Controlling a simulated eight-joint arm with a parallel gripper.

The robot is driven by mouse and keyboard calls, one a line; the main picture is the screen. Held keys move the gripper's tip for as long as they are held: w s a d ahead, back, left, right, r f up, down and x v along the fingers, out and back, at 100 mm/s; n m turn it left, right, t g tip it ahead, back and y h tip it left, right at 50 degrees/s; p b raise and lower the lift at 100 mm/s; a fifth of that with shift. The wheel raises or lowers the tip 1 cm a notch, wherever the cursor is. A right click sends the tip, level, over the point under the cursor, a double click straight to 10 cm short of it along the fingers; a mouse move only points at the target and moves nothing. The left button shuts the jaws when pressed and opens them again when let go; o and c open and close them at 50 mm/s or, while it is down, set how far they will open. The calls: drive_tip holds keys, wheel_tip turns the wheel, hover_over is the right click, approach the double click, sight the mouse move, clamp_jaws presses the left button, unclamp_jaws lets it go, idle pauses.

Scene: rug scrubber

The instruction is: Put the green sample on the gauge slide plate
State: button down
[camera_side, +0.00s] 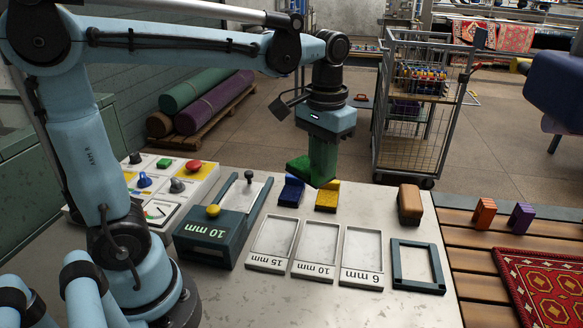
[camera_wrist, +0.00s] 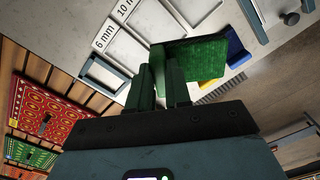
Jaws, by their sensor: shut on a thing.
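My gripper (camera_side: 321,172) is shut on the green sample (camera_side: 298,166) and holds it raised above the blue and yellow samples at the back of the table. In the wrist view the green sample (camera_wrist: 195,58) reaches out to the right from my gripper (camera_wrist: 160,75). The gauge (camera_side: 205,228) is a dark teal block marked 10 mm with a yellow knob, left of the trays. Its pale slide plate (camera_side: 243,194) appears to lie behind the block between dark rails, with a black knob near it. The sample is apart from the gauge, to its right.
A blue sample (camera_side: 291,191) and a yellow sample (camera_side: 327,197) are below my gripper. Trays marked 15 mm (camera_side: 266,265), 10 mm (camera_side: 313,271) and 6 mm (camera_side: 361,279) lie in front. A dark frame (camera_side: 418,286) and a brown block (camera_side: 410,204) are to the right.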

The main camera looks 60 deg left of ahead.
drive_tip(key=shift+s+a+m, duration=0.1)
drive_tip(key=shift+s+m, duration=0.45)
drive_tip(key=shift+m, duration=0.15)
drive_tip(key=shift+s+d+f, duration=0.1)
drive_tip(key=shift+s+d, duration=0.1)
drive_tip(key=shift+s, duration=0.25)
drive_tip(key=s+d+f+n, duration=0.2)
drive_tip(key=s+f+n, duration=0.2)
drive_tip(key=s, duration=0.4)
drive_tip(key=s+d+f+n, duration=0.3)
drive_tip(key=s+f+n, duration=0.15)
drive_tip(key=s, duration=0.35)
drive_tip(key=shift+w+a+f, duration=0.1)
drive_tip(key=shift+w+f, duration=0.05)
drive_tip(key=shift+f, duration=1.65)
drive_tip(key=shift+w+a+f, duration=0.1)
drive_tip(key=shift+f, duration=1.65)
drive_tip(key=shift+f, duration=0.1)
drive_tip(key=c, duration=1.1)
unclamp_jaws()
drive_tip(key=shift+o, duration=0.2)
